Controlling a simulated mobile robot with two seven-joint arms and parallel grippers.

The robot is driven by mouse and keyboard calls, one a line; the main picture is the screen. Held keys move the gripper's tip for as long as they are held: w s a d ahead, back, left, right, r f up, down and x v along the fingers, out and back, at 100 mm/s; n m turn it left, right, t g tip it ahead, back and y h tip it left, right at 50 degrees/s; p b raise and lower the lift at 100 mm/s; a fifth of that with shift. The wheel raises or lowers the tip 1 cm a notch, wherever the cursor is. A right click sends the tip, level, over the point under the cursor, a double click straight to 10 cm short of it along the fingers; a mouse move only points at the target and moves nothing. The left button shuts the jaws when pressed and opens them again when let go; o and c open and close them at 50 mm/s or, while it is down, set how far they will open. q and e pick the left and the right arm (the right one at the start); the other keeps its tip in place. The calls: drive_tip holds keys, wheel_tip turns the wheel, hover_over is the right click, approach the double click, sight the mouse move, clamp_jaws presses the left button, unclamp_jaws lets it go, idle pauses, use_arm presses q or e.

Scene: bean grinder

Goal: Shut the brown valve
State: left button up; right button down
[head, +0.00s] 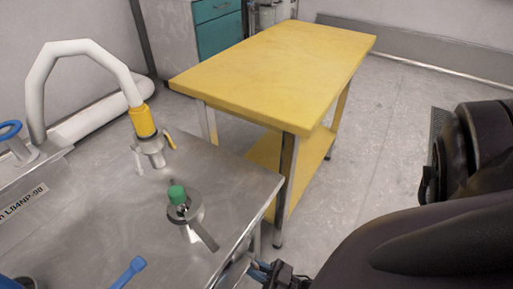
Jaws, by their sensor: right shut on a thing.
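I cannot make out a brown valve in the head view. My right arm comes in from the lower right. My right gripper (262,268) is at the bottom edge, beside the right side of the steel bench (235,173). It is shut on a small part at the bench side, which is mostly hidden and too small to identify. My left gripper is not in view.
On the bench are a green knob (177,194) on a round metal fitting, a white hose (85,46) with a yellow collar (143,121), and a blue handle (130,270). A blue valve wheel (10,130) is at left.

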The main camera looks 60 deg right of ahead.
idle(0.4)
drive_tip(key=c, duration=1.1)
unclamp_jaws()
drive_tip(key=v, duration=1.1)
drive_tip(key=shift+a+r, duration=0.1)
drive_tip(key=shift+r, duration=0.05)
